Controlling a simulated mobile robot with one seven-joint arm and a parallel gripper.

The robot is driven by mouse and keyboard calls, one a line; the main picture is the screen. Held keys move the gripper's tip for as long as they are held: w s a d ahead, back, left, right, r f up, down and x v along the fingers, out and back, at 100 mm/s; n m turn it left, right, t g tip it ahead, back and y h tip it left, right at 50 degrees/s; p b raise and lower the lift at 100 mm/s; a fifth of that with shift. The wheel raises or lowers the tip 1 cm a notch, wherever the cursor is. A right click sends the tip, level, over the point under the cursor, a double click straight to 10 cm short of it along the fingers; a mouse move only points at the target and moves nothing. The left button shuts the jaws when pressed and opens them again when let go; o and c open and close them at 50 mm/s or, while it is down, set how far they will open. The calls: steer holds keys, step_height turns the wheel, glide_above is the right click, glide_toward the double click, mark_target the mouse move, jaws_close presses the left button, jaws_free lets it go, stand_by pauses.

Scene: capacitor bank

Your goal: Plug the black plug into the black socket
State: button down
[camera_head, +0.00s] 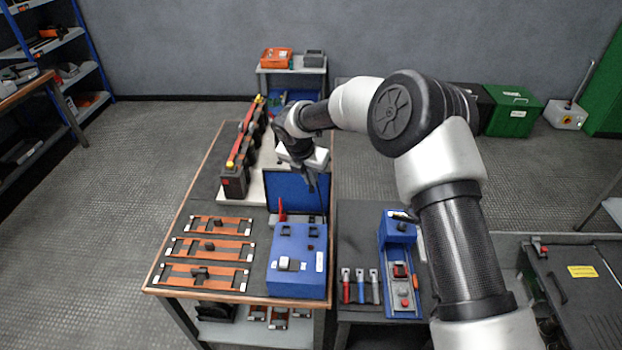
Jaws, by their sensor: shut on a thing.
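My gripper (316,181) points down above the back of the blue box (297,262). It is shut on a small dark thing, which looks like the black plug; it is too small and dark to make out fully. A thin dark line, like a cable, hangs below the fingers toward the box. The box top carries two small dark spots near its back edge, one at left (285,231) and one at right (313,231). I cannot tell which of them is the black socket. The gripper is apart from the box top.
A red pointed piece (282,209) stands behind the box, before an upright blue panel (296,190). A row of dark capacitors (235,182) stands to the left. Several orange-and-black bars (213,249) lie front left. A blue tool holder (398,262) is on the right.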

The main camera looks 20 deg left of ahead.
steer(key=shift+w+f, duration=0.1)
stand_by(0.3)
steer(key=shift+f+b, duration=3.45)
steer(key=shift+f, duration=2.6)
steer(key=shift+f, duration=0.4)
steer(key=c, duration=1.8)
jaws_free()
steer(key=shift+c, duration=0.2)
